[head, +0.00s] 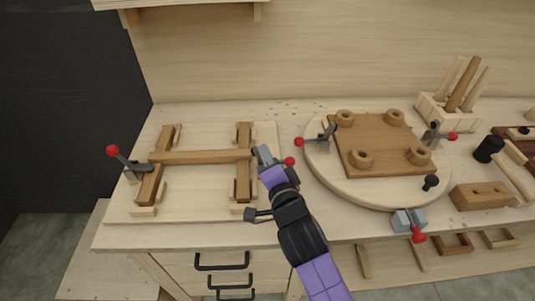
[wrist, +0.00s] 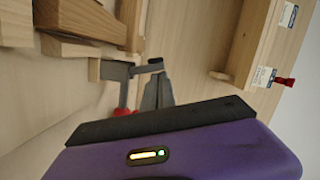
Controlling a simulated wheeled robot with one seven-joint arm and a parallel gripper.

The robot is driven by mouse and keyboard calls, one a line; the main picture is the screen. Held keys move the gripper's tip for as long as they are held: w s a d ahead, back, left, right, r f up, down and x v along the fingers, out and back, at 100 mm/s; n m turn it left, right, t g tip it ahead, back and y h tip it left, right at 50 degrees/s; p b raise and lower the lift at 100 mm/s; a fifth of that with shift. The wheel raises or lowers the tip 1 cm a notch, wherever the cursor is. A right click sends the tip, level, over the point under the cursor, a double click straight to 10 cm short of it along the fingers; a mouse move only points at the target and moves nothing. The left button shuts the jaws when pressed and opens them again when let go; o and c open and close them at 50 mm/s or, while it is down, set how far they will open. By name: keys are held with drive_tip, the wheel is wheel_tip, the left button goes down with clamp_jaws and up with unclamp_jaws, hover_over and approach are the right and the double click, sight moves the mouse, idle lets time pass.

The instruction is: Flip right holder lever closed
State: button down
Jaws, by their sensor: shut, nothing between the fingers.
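The right holder (head: 265,154) is a grey toggle clamp at the right end of the wooden frame on the left board. Its lever has a red knob (head: 290,161), which sits low to the right of the clamp. My gripper (head: 272,176), purple and black, is shut and empty right beside this clamp and hides part of it. In the wrist view the grey clamp (wrist: 152,92) is just beyond my gripper, with its red knob (wrist: 121,113) partly hidden behind the black finger edge. I cannot tell whether my gripper touches the lever.
The wooden frame (head: 200,157) lies on the board (head: 203,194). The left holder's red-knobbed lever (head: 113,150) stands raised. To the right, a round turntable (head: 322,173) carries a wooden seat plate (head: 385,138) with several rings, between other red-knobbed clamps. A mallet (head: 488,149) lies at far right.

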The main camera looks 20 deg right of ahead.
sight(245, 174)
drive_tip(key=a+n, duration=0.1)
drive_tip(key=a+n+g, duration=0.1)
drive_tip(key=n, duration=0.1)
drive_tip(key=shift+w+h, duration=0.3)
drive_tip(key=shift+w+a+f+n+b, duration=0.2)
drive_tip(key=shift+a+n+b, duration=0.35)
drive_tip(key=shift+n, duration=0.65)
drive_tip(key=shift+w+a+f+n+g+h, duration=0.1)
drive_tip(key=shift+a+f+n+g+h, duration=0.2)
drive_tip(key=shift+n, duration=0.25)
drive_tip(key=shift+w+a+f+n+g+h, duration=0.1)
drive_tip(key=shift+a+f+n+g+h, duration=0.15)
drive_tip(key=shift+n, duration=0.3)
drive_tip(key=n+b, duration=0.1)
drive_tip(key=a+f+n+h+b, duration=0.1)
drive_tip(key=shift+w+f+n, duration=0.1)
drive_tip(key=shift+n, duration=0.3)
drive_tip(key=shift+f, duration=0.15)
drive_tip(key=shift+a+f+b, duration=0.15)
drive_tip(key=shift+f+b, duration=0.05)
drive_tip(key=shift+b, duration=0.1)
